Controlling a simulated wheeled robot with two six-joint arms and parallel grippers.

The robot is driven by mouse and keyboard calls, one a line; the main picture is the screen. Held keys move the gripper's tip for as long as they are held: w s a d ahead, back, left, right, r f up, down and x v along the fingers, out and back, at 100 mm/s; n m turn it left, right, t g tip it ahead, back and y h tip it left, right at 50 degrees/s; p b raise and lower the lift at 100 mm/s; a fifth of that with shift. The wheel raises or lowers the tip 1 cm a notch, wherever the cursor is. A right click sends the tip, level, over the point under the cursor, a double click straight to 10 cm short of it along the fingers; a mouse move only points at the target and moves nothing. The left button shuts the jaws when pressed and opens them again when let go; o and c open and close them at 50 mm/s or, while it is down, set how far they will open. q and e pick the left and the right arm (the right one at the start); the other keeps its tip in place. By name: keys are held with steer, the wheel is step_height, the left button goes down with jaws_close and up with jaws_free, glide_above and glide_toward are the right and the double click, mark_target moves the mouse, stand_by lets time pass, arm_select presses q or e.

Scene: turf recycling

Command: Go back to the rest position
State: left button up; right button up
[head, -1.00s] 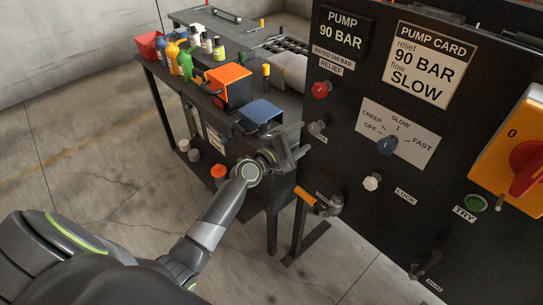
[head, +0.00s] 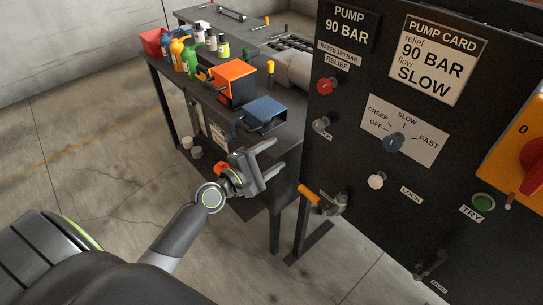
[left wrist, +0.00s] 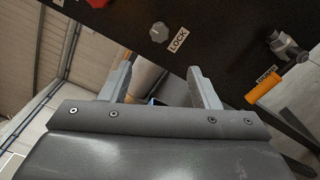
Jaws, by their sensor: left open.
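My left gripper (head: 270,160) is open and empty in the head view, in front of the workbench side and left of the black pump panel (head: 350,190). In the left wrist view its two fingers (left wrist: 158,88) are spread apart with nothing between them. The panel carries a red relief knob (head: 327,86), a blue flow selector (head: 393,143), a white lock knob (head: 376,181) and an orange-handled valve (head: 322,199). The gripper is apart from these controls. My right gripper is in neither view.
The workbench (head: 215,100) holds an orange bin (head: 236,80), a blue bin (head: 264,114), a red bin (head: 152,43) and several bottles (head: 183,57). A yellow switch box (head: 505,150) is at the far right. The concrete floor (head: 90,160) at left is clear.

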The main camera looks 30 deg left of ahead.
arm_select(q)
steer(key=s+a+f+m+g+y+b, duration=0.1)
steer(key=s+a+f+m+g+y, duration=0.15)
steer(key=f, duration=0.85)
steer(key=s+a+f+m+g+y, duration=0.1)
steer(key=a+f+g+y, duration=0.15)
steer(key=f, duration=0.75)
steer(key=s+a+f+m+g+y+b, duration=0.1)
steer(key=s+f+m+g, duration=0.1)
steer(key=s+f, duration=0.45)
steer(key=s+a+f+m+g, duration=0.1)
steer(key=s+f+m, duration=0.15)
steer(key=f, duration=0.75)
steer(key=s+f+m+g, duration=0.2)
steer(key=s+f, duration=0.4)
steer(key=s, duration=0.4)
steer(key=s+d+f+m+g+b, duration=0.1)
steer(key=s+f+m+g, duration=0.2)
steer(key=s, duration=0.8)
steer(key=s+d+f+m+g+y+b, duration=0.1)
steer(key=s+f+m+g, duration=0.1)
steer(key=s+f+m, duration=0.4)
steer(key=s+f, duration=0.4)
steer(key=s, duration=0.1)
steer(key=shift+s+d+g, duration=0.2)
steer(key=shift+d+g, duration=0.05)
steer(key=shift+g, duration=0.15)
steer(key=shift+c, duration=0.5)
